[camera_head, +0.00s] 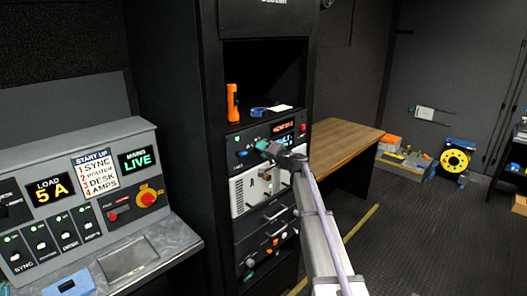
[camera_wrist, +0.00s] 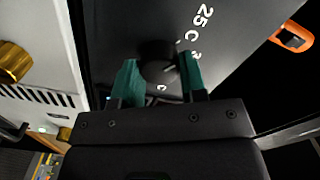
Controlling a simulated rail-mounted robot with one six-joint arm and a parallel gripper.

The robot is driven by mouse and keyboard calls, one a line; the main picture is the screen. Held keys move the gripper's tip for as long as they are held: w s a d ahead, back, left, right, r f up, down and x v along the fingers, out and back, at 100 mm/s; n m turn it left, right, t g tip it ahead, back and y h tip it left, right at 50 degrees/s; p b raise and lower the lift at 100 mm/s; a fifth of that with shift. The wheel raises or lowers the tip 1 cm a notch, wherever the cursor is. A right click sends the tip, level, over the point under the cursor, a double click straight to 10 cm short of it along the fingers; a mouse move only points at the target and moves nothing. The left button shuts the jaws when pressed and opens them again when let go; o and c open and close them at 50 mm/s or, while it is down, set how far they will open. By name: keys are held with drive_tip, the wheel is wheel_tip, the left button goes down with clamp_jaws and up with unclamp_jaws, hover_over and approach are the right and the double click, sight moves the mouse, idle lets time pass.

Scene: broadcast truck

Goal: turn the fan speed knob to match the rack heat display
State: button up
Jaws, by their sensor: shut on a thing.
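The fan speed knob (camera_wrist: 157,66) is a dark round knob on a black panel, seen between my teal fingertips in the wrist view. My gripper (camera_wrist: 159,72) is shut on it, one finger on each side. Pale markings, "25 C" (camera_wrist: 203,22) among them, are printed on the panel near the knob. In the head view my gripper (camera_head: 264,147) is at the front of the black rack unit and hides the knob. A small orange-lit display (camera_head: 283,127) and a blue-white one are on that unit; their text is too small to read, and I cannot tell which shows rack heat.
A white vented panel (camera_head: 246,190) with a brass knob (camera_wrist: 14,61) is below. A control desk (camera_head: 85,190) stands left and a wooden table (camera_head: 343,143) right.

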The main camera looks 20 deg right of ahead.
idle(0.3)
drive_tip(key=o, duration=0.9)
drive_tip(key=shift+s, duration=0.1)
drive_tip(key=v, duration=1)
drive_tip(key=shift+s+d, duration=0.2)
drive_tip(key=shift+s, duration=0.1)
